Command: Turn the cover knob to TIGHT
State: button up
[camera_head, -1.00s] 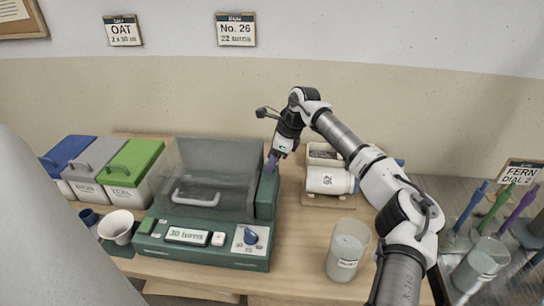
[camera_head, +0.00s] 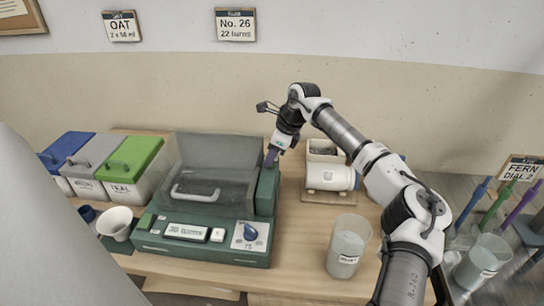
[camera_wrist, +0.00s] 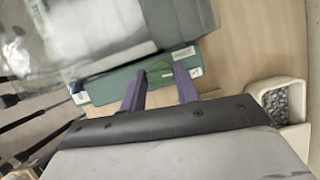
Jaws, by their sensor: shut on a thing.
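My gripper (camera_head: 271,156) reaches down to the green post at the right side of the green machine (camera_head: 200,253). In the wrist view its two purple fingers (camera_wrist: 160,88) stand either side of a green rounded piece, seemingly the cover knob (camera_wrist: 160,70), and are shut on it. The knob's pointer and any TIGHT mark cannot be read. The machine's grey see-through cover (camera_head: 212,170), with a pale handle, appears down. A blue dial (camera_head: 250,232) is on the front panel, apart from my gripper.
A white jar (camera_head: 330,177) lies on a wooden stand right of the machine, before a box of grey pellets (camera_wrist: 283,100). A glass beaker (camera_head: 347,247) stands front right. Lidded bins (camera_head: 128,170) and a white cup (camera_head: 117,223) are left.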

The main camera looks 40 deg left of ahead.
jog(key=m+t+b, duration=0.2)
jog(key=m+b, duration=0.3)
jog(key=shift+s+f, duration=0.1)
jog(key=shift+f, duration=0.05)
jog(key=shift+m+t+b, duration=0.5)
jog(key=shift+m+b, duration=0.5)
jog(key=shift+m, duration=0.3)
jog(key=shift+r, duration=0.2)
jog(key=o, duration=1)
jog(key=shift+s, duration=0.1)
